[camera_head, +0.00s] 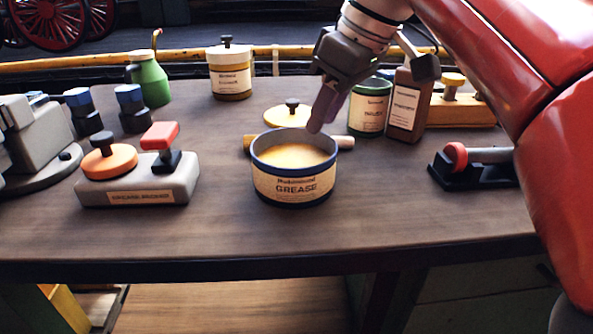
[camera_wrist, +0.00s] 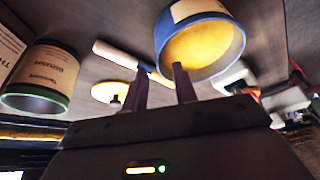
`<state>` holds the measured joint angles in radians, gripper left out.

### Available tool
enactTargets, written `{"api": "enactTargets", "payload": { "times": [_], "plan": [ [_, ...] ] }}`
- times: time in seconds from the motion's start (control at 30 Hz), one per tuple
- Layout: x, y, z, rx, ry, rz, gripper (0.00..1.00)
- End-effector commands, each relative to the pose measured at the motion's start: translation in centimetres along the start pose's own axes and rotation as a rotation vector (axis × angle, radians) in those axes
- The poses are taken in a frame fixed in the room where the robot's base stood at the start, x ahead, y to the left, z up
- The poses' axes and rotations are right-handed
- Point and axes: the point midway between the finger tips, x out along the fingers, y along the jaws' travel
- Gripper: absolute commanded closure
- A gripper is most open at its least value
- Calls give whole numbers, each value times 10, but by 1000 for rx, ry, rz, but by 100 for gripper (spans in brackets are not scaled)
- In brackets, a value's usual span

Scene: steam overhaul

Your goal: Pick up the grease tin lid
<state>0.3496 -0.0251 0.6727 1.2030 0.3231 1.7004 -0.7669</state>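The grease tin lid (camera_head: 284,116) is a pale yellow disc with a black knob, lying on the bench behind the open grease tin (camera_head: 294,186). In the wrist view, the lid (camera_wrist: 104,91) is left of my fingers, its knob clear of them. The grease tin (camera_wrist: 190,17) is dark blue with a cream label and yellow grease inside. My gripper (camera_head: 318,120) is above the back right of the tin, to the right of the lid.
A pale rod (camera_head: 345,142) lies behind the tin, close to the lid. A green tin (camera_head: 368,112) and a brown bottle (camera_head: 408,103) stand to the right. A lidded cream jar (camera_head: 230,78) stands behind. A grey block with an orange disc (camera_head: 109,163) is at left. The front bench is clear.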

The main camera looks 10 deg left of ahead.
Motion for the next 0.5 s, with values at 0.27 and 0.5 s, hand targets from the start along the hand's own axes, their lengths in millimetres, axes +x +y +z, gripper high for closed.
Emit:
{"api": "enactTargets", "payload": {
  "times": [0.27, 0.5],
  "plan": [
    [27, 0, 0, 2, 0, 1, 72],
    [27, 0, 0, 1, 1, 1, 78]
  ]
}}
